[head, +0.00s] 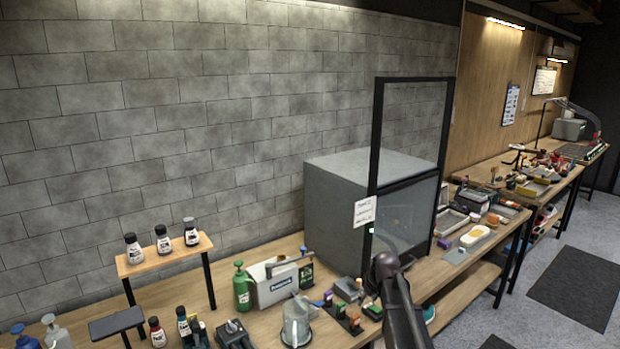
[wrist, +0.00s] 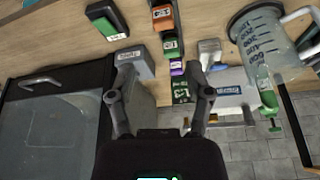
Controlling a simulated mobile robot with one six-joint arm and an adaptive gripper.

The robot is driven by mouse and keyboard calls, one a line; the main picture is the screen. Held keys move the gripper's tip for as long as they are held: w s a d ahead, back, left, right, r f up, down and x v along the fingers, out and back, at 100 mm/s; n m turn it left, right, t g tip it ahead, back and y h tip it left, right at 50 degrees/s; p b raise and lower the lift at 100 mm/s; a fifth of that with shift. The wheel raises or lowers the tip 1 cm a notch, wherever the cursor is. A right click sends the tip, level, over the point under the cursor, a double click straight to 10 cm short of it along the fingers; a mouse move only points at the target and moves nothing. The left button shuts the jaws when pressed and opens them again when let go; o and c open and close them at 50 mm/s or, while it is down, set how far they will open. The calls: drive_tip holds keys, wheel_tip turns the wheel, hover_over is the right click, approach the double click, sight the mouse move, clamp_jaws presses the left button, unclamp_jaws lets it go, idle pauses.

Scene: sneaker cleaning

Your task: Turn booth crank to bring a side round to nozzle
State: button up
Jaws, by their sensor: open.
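The booth (head: 335,195) is a grey box on the bench against the block wall, with a dark-framed glass front and a raised clear panel. In the wrist view, seen upside down, its dark-framed front (wrist: 48,125) with a bar handle fills the left side. My gripper (wrist: 162,85) is open with nothing between its fingers. It hangs over the bench beside the booth, and its left finger overlaps a grey block (wrist: 139,62) in the picture. In the head view my dark arm covers part of the bench before the booth. I cannot make out the crank, the nozzle or a shoe.
A clear measuring jug (head: 296,322), a green spray bottle (head: 241,287) and a white caddy (head: 275,284) stand left of the booth. Small coloured blocks (wrist: 163,18) lie near my gripper. Several bottles stand on a small wooden shelf (head: 165,254). Trays crowd the bench to the right.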

drive_tip(key=s+f+m+g+h+b, duration=0.1)
drive_tip(key=s+f+b, duration=0.3)
drive_tip(key=s, duration=0.9)
drive_tip(key=s+a+f+m+g+b, duration=0.1)
drive_tip(key=s+f+m+b, duration=0.3)
drive_tip(key=s, duration=0.9)
drive_tip(key=shift+s+a+f+g+h, duration=0.25)
drive_tip(key=shift+f+g+h, duration=0.15)
drive_tip(key=shift+f+g, duration=0.45)
